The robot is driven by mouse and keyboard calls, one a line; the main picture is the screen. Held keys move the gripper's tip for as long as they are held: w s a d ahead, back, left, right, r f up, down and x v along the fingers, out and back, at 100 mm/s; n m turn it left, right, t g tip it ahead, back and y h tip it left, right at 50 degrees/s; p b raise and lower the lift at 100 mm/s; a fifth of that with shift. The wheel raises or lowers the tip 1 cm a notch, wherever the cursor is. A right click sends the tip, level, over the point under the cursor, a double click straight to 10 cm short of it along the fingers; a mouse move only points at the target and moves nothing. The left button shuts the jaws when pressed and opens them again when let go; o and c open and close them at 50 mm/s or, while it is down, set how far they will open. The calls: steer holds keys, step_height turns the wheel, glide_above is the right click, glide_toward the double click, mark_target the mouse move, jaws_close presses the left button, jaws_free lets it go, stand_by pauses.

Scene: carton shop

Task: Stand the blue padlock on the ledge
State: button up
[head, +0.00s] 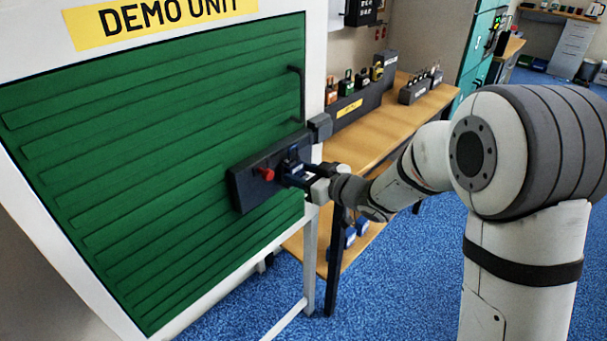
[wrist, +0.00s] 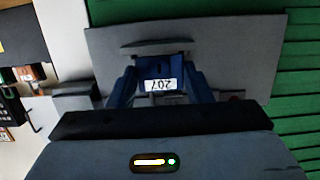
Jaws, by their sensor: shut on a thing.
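My gripper (head: 292,172) is shut on a dark blue padlock (head: 294,154) in front of a dark grey plate (head: 250,186) on the green shutter. In the wrist view the padlock (wrist: 158,69) sits between the blue fingers (wrist: 162,88), its white tag reading 207 upside down. The grey plate (wrist: 235,50) lies behind it, with a dark curved bar just past the padlock. I cannot tell whether the padlock touches the plate. A long dark ledge (head: 362,102) with a yellow label runs along the bench, and several padlocks stand on it.
A red knob (head: 264,174) sits on the plate, left of my gripper. The wooden bench (head: 400,115) is right of the shutter (head: 150,150), with a smaller dark stand (head: 414,92) at its far end. Blue items (head: 350,236) show lower down. Blue carpet is open at the right.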

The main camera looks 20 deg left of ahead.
steer(key=o, duration=1)
steer(key=f+v, duration=0.2)
steer(key=v, duration=0.7)
steer(key=shift+d, duration=0.1)
stand_by(0.3)
